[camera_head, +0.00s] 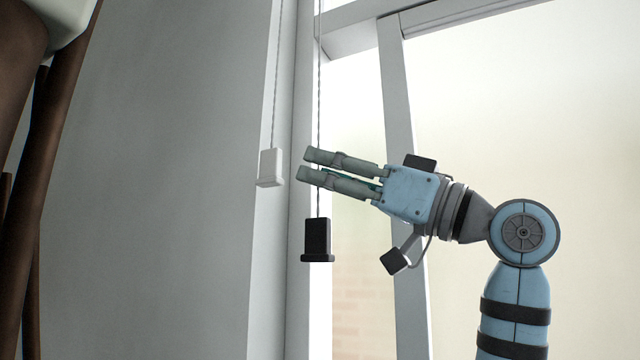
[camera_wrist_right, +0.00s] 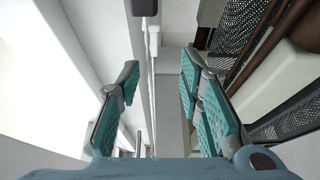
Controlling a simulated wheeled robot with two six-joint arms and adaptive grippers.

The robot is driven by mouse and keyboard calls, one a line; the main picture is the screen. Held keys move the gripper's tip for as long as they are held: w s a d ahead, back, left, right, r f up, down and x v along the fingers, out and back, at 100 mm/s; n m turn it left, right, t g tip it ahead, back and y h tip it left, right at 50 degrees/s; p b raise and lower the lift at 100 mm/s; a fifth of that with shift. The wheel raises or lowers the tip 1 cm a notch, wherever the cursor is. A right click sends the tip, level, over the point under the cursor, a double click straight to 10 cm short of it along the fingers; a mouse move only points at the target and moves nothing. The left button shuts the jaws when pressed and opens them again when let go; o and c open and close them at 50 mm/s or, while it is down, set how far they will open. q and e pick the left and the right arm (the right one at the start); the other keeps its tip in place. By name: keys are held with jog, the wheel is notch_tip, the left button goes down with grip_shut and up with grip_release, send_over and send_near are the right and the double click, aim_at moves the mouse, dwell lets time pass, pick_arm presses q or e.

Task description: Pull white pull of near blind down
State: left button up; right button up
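The white pull (camera_head: 270,167) hangs on a thin cord against the pale window edge, left of my right gripper's fingertips in the head view. My right gripper (camera_head: 305,165) points left at about the white pull's height. Its fingers are apart and nothing shows held between them. In the right wrist view the fingers of my right gripper (camera_wrist_right: 160,72) are spread, and a small white piece, which looks like the white pull (camera_wrist_right: 153,40), shows beyond them in the gap. A black pull (camera_head: 317,240) hangs below the fingers, its cord passing by the fingertips. My left gripper is not in view.
A bright window with a pale frame (camera_head: 400,130) stands behind my right arm. A grey wall (camera_head: 170,180) fills the left side. Dark brown wooden parts (camera_head: 45,180) stand at the far left. The black pull also shows at the top of the right wrist view (camera_wrist_right: 145,7).

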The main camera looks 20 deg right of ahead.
jog(key=v, duration=0.2)
jog(key=b+v, duration=0.2)
jog(key=v, duration=0.1)
jog(key=shift+s+d+r, duration=0.15)
jog(key=shift+s+d, duration=0.05)
jog(key=shift+d, duration=0.25)
jog(key=shift+d, duration=0.2)
